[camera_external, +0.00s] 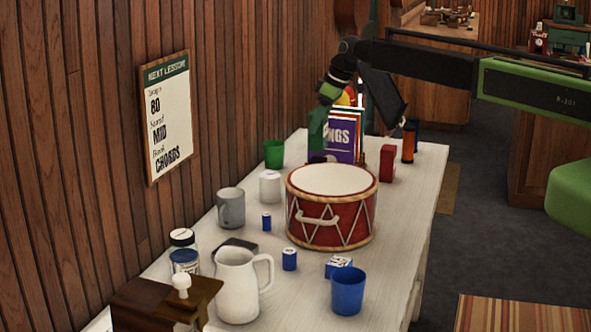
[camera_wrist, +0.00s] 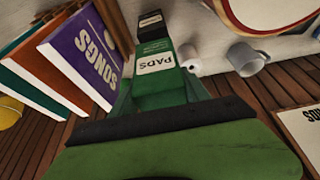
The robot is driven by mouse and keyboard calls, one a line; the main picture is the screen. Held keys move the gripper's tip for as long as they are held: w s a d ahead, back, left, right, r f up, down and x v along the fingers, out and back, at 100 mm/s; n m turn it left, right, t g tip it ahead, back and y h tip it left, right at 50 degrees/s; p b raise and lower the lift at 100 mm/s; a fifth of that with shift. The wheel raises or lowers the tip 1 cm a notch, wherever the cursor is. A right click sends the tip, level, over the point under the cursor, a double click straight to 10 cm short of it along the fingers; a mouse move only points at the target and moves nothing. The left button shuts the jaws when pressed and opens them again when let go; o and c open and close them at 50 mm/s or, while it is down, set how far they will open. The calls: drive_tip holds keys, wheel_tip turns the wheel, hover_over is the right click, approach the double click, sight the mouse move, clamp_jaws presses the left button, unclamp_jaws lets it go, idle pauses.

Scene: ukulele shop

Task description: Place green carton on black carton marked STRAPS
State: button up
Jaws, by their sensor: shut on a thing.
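My gripper (camera_wrist: 158,92) is shut on a green carton (camera_wrist: 155,48) with a white label reading PADS, upside down in the wrist view. A black carton (camera_wrist: 148,36) with a small white label lies just past the green carton's far end. I cannot tell whether the two cartons touch. In the external view my gripper (camera_external: 322,100) points down at the far end of the table, left of the purple SONGS book.
Upright books, including the purple SONGS book (camera_external: 342,137), stand close beside my gripper. A red drum (camera_external: 330,222) stands nearer on the white table (camera_external: 418,180). A green cup (camera_external: 274,154), white canister (camera_external: 270,186) and grey mug (camera_external: 231,207) line the wall side.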

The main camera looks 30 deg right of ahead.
sight(318, 133)
wheel_tip(318, 133, down, 4)
drive_tip(key=b, duration=0.3)
drive_tip(key=shift+r, duration=0.35)
drive_tip(key=shift+f, duration=0.3)
drive_tip(key=o, duration=1.5)
drive_tip(key=shift+r, duration=0.15)
drive_tip(key=shift+c, duration=0.2)
drive_tip(key=p+v, duration=1.1)
drive_tip(key=v, duration=0.1)
drive_tip(key=shift+r, duration=0.1)
